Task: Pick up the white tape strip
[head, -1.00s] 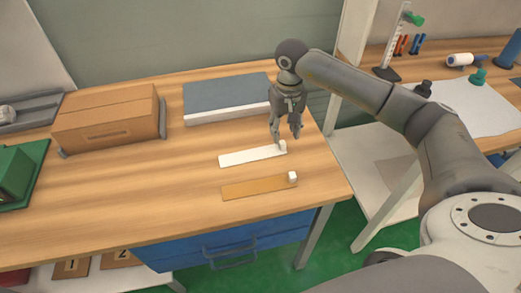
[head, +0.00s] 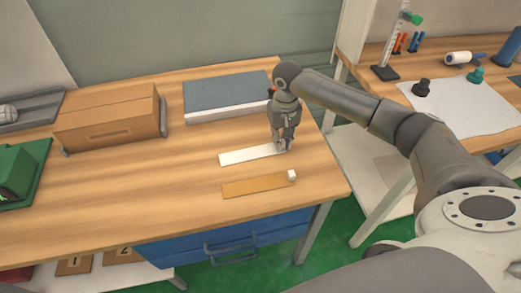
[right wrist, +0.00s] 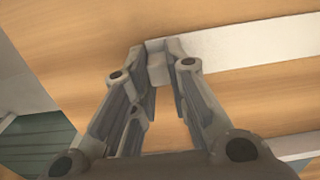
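The white tape strip (head: 250,155) lies flat on the wooden table, with a small block at its right end. It also shows in the right wrist view (right wrist: 255,45), running off to the right. My right gripper (head: 281,147) is down at that end. In the right wrist view its fingertips (right wrist: 157,58) are close together on either side of the small pale block and look shut on it. An orange-brown strip (head: 255,187) with a white end block (head: 292,175) lies in front of the white one. My left gripper is not in view.
A grey-topped white slab (head: 227,98) lies behind the strips. A cardboard box (head: 108,117) and a green object (head: 18,175) stand to the left. The table's right edge is close to my right gripper. A second table (head: 455,80) stands beyond a gap.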

